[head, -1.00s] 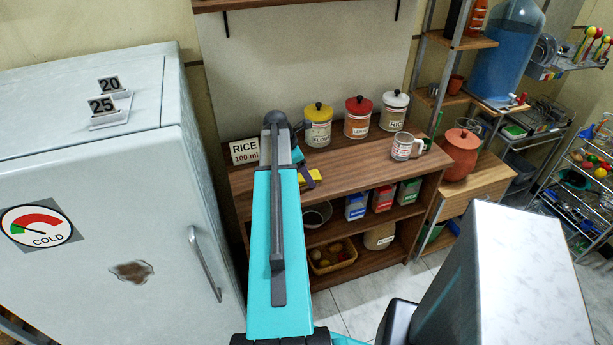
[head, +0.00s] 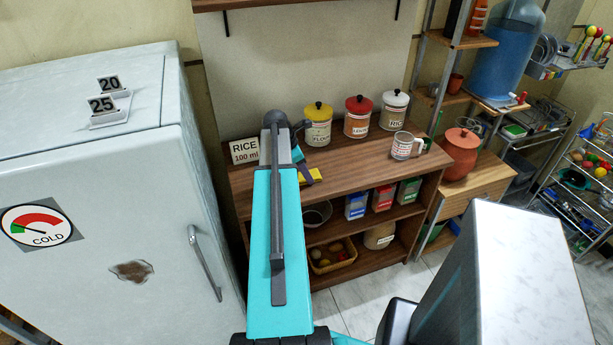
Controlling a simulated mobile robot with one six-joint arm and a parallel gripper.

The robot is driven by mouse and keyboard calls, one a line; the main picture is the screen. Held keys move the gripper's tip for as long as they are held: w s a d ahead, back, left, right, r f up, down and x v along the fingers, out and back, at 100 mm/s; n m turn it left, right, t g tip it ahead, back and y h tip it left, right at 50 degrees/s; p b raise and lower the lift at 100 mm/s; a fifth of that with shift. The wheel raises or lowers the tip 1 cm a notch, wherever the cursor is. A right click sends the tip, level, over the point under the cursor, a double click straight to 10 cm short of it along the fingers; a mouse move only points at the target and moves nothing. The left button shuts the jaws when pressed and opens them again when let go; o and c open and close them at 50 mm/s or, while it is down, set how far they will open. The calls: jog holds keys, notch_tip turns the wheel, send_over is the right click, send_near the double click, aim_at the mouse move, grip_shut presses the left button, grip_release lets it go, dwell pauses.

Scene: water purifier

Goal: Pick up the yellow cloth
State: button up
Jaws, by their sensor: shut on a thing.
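The yellow cloth (head: 304,178) shows as a small flat yellow patch at the front of the wooden shelf's top, just right of my arm. My gripper (head: 314,173) is at the cloth and shut on it. My arm hides much of the gripper and part of the cloth. I cannot tell whether the cloth is clear of the shelf top.
A "RICE 100 ml" sign (head: 245,151) stands left of my arm. A fridge (head: 100,190) is at left.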

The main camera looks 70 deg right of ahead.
jog(key=shift+r, duration=0.2)
jog(key=shift+r+b, duration=0.6)
jog(key=shift+r, duration=0.45)
jog(key=a+r+b, duration=0.1)
jog(key=a, duration=0.7)
jog(key=w+a+r+b, duration=0.1)
jog(key=a+b, duration=0.1)
jog(key=a, duration=0.6)
jog(key=shift+w+r, duration=0.25)
jog(key=shift+w, duration=0.05)
jog(key=o, duration=0.5)
jog(key=c, duration=0.4)
jog(key=shift+s, duration=0.15)
